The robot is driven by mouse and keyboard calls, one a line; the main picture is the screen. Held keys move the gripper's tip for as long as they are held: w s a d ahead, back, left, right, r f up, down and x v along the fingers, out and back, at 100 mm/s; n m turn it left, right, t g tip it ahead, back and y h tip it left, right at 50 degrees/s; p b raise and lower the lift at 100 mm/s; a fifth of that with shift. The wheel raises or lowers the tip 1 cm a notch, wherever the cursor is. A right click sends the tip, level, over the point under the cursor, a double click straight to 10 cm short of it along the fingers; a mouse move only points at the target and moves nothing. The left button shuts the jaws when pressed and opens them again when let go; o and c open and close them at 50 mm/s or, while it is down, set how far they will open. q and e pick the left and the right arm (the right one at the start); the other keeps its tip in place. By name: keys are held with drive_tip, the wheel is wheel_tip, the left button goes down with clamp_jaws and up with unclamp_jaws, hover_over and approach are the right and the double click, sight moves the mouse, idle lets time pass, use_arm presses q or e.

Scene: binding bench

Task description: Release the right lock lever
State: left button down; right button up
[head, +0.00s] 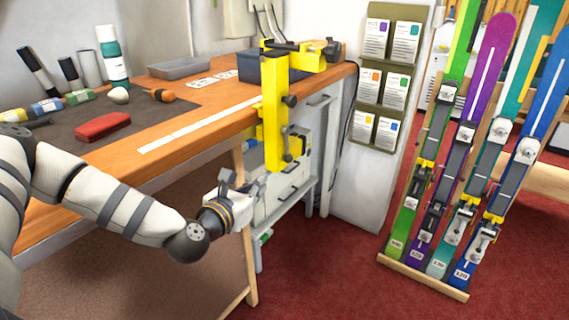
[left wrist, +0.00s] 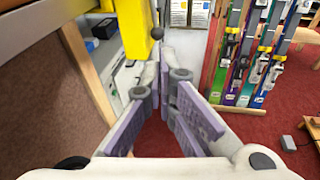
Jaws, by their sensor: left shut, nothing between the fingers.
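A yellow clamp (head: 274,105) is fixed at the right end of the bench and hangs down over its front edge. A dark round knob (head: 290,101) sticks out on its right side, and a grey lever with a dark end (head: 287,157) shows lower down. I cannot tell for sure which is the right lock lever. The left wrist view shows the yellow upright (left wrist: 133,28) and a dark ball knob (left wrist: 157,33) just beyond my fingertips. My left gripper (head: 245,182) is shut and empty, below and left of the lever, apart from it. My right gripper is out of view.
The wooden bench (head: 205,124) carries a red case (head: 103,126), bottles and a grey tray (head: 180,68). A drawer unit (head: 284,190) stands under it. Skis (head: 481,130) stand in a rack at the right. Red floor lies clear between.

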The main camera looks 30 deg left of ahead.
sight(288, 161)
use_arm(q)
drive_tip(key=b+x, duration=0.4)
drive_tip(key=x, duration=0.9)
drive_tip(key=shift+w+f, duration=0.15)
drive_tip(key=shift+f, duration=0.05)
drive_tip(key=shift+w+r, duration=0.15)
drive_tip(key=shift+w, duration=0.3)
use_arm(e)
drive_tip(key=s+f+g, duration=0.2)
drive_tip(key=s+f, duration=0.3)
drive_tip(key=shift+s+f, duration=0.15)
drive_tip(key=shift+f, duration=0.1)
use_arm(q)
drive_tip(key=shift+w+f+b, duration=0.2)
drive_tip(key=shift+b, duration=0.2)
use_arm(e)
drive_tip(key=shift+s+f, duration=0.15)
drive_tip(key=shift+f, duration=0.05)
